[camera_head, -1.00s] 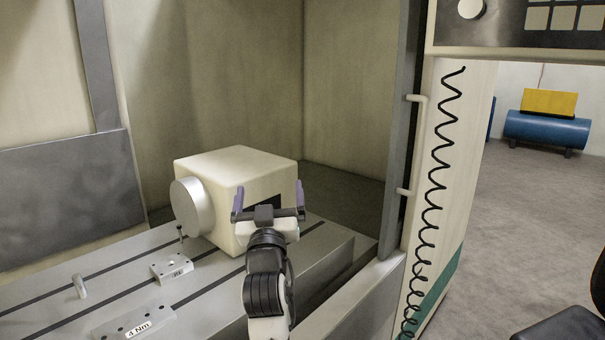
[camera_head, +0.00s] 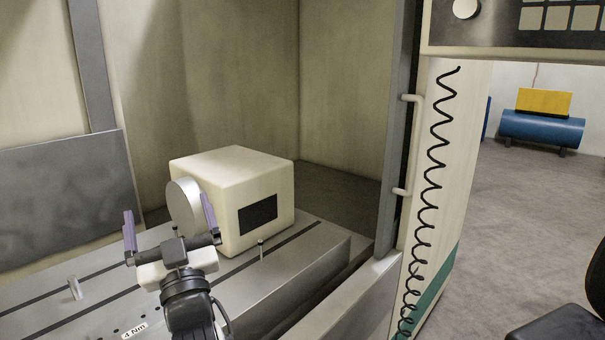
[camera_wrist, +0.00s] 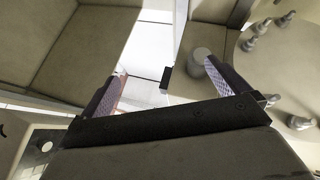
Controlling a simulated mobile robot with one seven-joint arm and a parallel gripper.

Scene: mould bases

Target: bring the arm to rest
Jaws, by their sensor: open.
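My gripper (camera_head: 168,207) is open and empty, with its two purple-padded fingers spread wide and pointing up in the head view. It is above the slotted grey bed (camera_head: 290,285), left of the front of a cream box (camera_head: 235,180) with a round metal disc (camera_head: 184,205). The right finger overlaps the disc in the picture; I cannot tell the gap. In the wrist view the open fingers (camera_wrist: 165,72) have nothing held between them.
A short peg (camera_head: 74,288) and a small pin (camera_head: 261,249) stand on the bed. A frame with a handle (camera_head: 403,145) and a coiled black cable (camera_head: 432,190) are at right. The wrist view shows several small fittings (camera_wrist: 300,122) on a rounded surface.

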